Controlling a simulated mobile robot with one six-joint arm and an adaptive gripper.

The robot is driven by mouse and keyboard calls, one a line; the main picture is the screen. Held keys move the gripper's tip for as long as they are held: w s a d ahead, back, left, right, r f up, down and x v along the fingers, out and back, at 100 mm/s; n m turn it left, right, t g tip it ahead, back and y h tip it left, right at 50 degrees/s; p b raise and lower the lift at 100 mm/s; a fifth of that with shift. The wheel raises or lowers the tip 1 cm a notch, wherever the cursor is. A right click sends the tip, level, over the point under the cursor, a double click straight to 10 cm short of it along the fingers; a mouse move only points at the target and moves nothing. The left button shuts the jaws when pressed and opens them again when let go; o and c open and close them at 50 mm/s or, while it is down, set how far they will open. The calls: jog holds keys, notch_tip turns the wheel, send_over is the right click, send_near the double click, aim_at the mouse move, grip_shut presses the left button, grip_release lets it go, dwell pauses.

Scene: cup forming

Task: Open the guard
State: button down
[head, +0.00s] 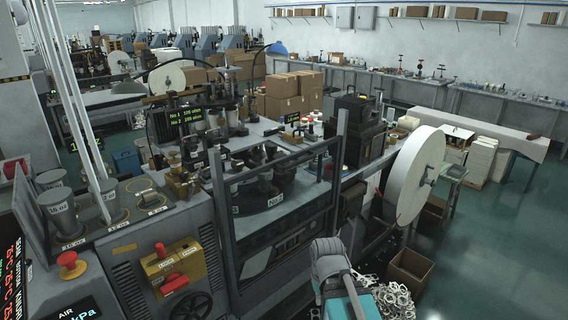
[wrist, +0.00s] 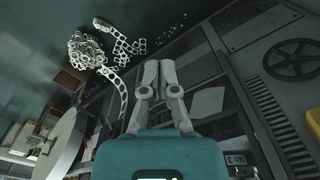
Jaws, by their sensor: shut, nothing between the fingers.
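The guard (head: 338,160) appears in the head view as a dark upright frame with posts and crossbars. It stands in front of the machine's round station table (head: 270,195), and the parts behind show through it. Its latch or handle cannot be made out. My gripper (wrist: 159,66) shows in the wrist view, with its grey fingers brought together at the tips and nothing between them. In the head view my grey and teal arm is low in front of the machine, right of the guard's lower part. Whether the fingers touch the guard cannot be told.
A control panel with a red button (head: 71,264) stands left. A large white paper reel (head: 415,176) is at the right. A cardboard box (head: 410,267) and white scrap (head: 398,301) lie on the floor near my arm. Green floor at far right is open.

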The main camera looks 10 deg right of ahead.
jog(key=w+a+r+n+t+y+p, duration=0.1)
jog(key=w+r+n+t+y+p, duration=0.2)
jog(key=w+r+p, duration=0.7)
jog(key=w+r+n+t+y+p, duration=0.3)
jog(key=w+r+p, duration=0.7)
jog(key=w+r, duration=1.1)
jog(key=w+n+t, duration=0.1)
jog(key=n+t, duration=0.1)
jog(key=t, duration=0.2)
jog(key=shift+a+r+n+t+y+p, duration=0.35)
jog(key=shift+n+t+y, duration=0.05)
jog(key=shift+f, duration=0.1)
jog(key=b, duration=0.8)
send_near(278, 164)
jog(key=shift+d+x, duration=0.1)
jog(key=shift+x, duration=1.3)
jog(key=shift+d+x, duration=0.15)
jog(key=shift+x, duration=1.25)
jog(key=shift+w, duration=0.2)
